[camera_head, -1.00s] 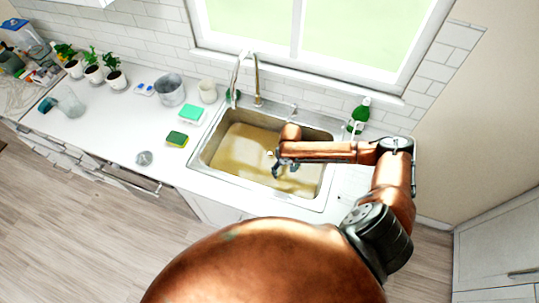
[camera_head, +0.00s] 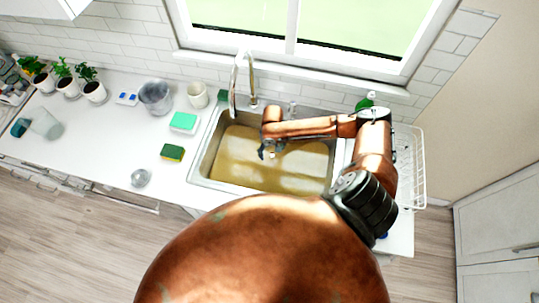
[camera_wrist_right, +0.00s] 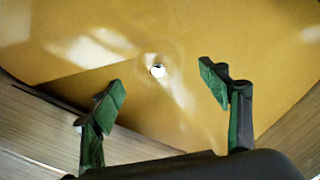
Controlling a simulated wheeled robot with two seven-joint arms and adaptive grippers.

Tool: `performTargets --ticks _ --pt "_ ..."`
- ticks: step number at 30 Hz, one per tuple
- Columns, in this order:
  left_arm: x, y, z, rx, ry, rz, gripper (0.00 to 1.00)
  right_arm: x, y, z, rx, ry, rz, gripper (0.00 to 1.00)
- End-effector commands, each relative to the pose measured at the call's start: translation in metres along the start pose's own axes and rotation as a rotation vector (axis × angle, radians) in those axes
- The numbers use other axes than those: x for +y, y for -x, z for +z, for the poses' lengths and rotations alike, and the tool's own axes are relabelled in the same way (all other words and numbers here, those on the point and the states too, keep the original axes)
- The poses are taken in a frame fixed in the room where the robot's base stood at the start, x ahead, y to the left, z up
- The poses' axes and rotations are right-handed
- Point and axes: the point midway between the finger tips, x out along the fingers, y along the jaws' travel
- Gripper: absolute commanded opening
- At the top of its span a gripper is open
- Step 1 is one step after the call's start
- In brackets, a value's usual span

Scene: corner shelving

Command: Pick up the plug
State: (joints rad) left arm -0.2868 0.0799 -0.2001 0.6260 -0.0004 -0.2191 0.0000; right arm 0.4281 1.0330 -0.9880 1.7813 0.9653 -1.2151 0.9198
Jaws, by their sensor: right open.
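A small round white piece, which looks like the plug (camera_wrist_right: 157,70), shows in the right wrist view amid the yellow-brown water of the sink. In the head view I cannot make it out; my right arm and gripper cover part of the basin. The sink (camera_head: 197,167) is a steel basin holding murky water. My right gripper (camera_wrist_right: 165,85) is open and empty, its green-padded fingers wide apart with the white piece between and beyond them. In the head view the right gripper (camera_head: 266,152) hangs over the basin's left half. My left gripper is not in view.
The faucet (camera_head: 234,85) stands behind the sink. A green bottle (camera_head: 365,101) and a white dish rack (camera_head: 413,165) are to the right. A sponge (camera_head: 172,152), teal block (camera_head: 184,121), bucket (camera_head: 155,97) and small cup (camera_head: 141,177) stand on the left counter.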

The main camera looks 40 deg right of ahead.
Motion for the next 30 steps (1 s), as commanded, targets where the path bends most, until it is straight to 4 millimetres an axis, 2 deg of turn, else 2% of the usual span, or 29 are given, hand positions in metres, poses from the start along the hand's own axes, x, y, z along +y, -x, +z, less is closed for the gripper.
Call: performTargets --ticks 6,9,11,15,19,23,30 --pt "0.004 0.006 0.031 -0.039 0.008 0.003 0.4 -0.001 -0.023 -0.005 -0.001 0.008 0.001 0.69" --pt "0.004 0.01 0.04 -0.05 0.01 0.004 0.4 0.004 -0.038 -0.007 0.0 0.007 0.001 0.69" --pt "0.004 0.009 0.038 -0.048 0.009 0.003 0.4 0.003 -0.047 -0.007 0.0 0.008 0.0 0.69" --pt "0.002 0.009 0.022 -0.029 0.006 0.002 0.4 0.005 -0.059 -0.006 0.0 0.006 0.001 0.69" --pt "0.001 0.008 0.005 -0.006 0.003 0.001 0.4 0.005 -0.061 -0.006 0.001 0.006 0.001 0.69" --pt "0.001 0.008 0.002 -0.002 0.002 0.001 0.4 0.006 -0.061 -0.005 0.001 0.006 0.0 0.69" --pt "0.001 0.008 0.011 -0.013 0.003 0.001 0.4 0.006 -0.061 -0.005 0.0 0.005 0.0 0.52"
